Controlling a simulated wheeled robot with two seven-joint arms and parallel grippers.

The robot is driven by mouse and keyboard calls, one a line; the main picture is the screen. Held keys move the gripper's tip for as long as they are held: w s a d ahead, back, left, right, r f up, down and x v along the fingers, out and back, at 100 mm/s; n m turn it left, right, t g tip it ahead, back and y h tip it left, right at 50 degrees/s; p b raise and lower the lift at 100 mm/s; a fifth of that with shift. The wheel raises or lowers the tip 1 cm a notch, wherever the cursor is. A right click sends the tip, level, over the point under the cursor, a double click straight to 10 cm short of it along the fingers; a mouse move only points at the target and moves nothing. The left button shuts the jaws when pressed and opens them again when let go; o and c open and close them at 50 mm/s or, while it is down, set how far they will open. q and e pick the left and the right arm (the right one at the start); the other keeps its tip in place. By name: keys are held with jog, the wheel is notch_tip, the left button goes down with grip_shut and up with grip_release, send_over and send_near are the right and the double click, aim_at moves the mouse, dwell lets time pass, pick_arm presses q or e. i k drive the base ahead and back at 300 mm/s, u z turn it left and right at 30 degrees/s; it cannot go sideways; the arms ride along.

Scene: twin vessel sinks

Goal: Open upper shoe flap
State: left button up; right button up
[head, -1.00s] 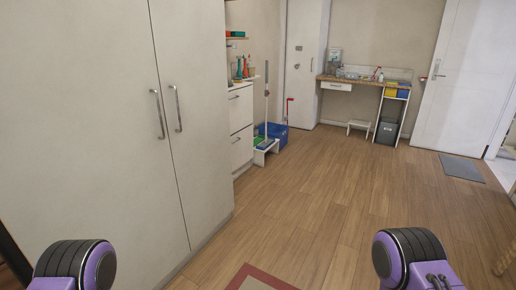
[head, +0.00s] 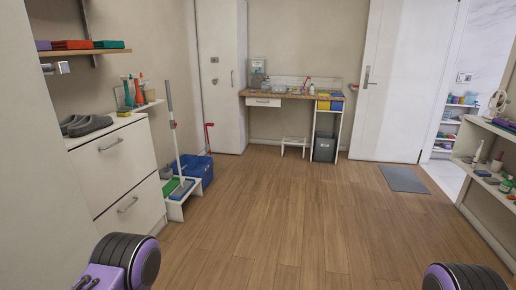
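The white shoe cabinet stands on the left with two flaps, one above the other. Its upper flap (head: 122,168) is shut and has a metal bar handle (head: 110,145). The lower flap (head: 133,207) is also shut, with a similar handle (head: 128,205). A pair of grey shoes (head: 86,125) rests on top of the cabinet. Only purple and black parts of my arms show at the bottom edge. Neither gripper is in view.
A white step (head: 176,208) with a mop and a blue bin (head: 199,170) stand just beyond the cabinet. A desk (head: 290,97) and grey mat (head: 404,179) are farther back. Open shelves (head: 485,150) stand at right. The wooden floor (head: 270,220) ahead is clear.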

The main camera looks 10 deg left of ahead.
aim_at(106, 167)
jog(key=u, duration=0.3)
jog(key=i, duration=2.25)
jog(key=u, duration=0.75)
